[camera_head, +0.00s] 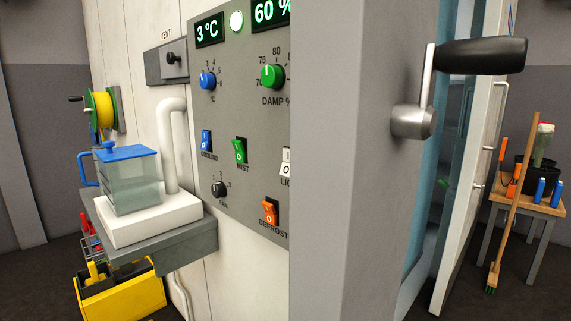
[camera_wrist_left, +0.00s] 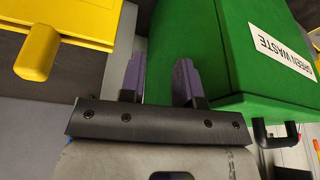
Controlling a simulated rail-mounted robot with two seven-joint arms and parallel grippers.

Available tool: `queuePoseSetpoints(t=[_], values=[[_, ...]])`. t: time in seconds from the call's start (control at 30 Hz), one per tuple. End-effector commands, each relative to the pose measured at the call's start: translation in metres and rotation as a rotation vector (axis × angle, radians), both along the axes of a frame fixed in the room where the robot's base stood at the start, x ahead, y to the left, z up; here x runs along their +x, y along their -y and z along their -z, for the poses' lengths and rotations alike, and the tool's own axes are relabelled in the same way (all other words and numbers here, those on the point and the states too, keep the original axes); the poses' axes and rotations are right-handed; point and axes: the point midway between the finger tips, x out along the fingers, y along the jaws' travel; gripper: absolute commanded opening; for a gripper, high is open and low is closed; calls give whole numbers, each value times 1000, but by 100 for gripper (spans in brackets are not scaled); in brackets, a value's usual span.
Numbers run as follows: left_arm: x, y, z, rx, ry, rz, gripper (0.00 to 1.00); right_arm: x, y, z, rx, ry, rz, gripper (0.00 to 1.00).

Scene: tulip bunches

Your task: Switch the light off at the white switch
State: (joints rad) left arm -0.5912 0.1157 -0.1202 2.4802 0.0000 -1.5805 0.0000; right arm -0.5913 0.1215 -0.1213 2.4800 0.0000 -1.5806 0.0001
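The white rocker switch (camera_head: 286,162) is at the right edge of the grey control panel (camera_head: 225,110) in the head view. Its label begins "LI" and the rest is hidden behind a grey post or door frame (camera_head: 345,160), which also cuts off part of the switch. My left gripper (camera_wrist_left: 160,80) shows only in the left wrist view. Its two purple fingers stand apart with nothing between them. Neither gripper shows in the head view, so no gripper is seen near the switch.
The panel also has a blue switch (camera_head: 207,140), a green switch (camera_head: 240,151), an orange switch (camera_head: 269,213) and several knobs. A black-handled lever (camera_head: 480,56) sticks out at right. A green waste bin (camera_wrist_left: 225,50) is close beside my left fingers; a yellow object (camera_wrist_left: 38,50) is left.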

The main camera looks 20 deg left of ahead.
Motion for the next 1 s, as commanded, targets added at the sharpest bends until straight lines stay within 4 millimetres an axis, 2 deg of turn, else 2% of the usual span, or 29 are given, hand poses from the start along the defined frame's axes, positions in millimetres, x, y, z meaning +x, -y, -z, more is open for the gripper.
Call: queuePoseSetpoints(t=[0.03, 0.3, 1.0], values=[[2, 0, 0, 0, 4, 0, 25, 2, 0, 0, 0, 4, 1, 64], [6, 0, -2, 1, 15, 0, 0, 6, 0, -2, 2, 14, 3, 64], [5, -2, -1, 8, 11, 5, 0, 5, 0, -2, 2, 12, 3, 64]])
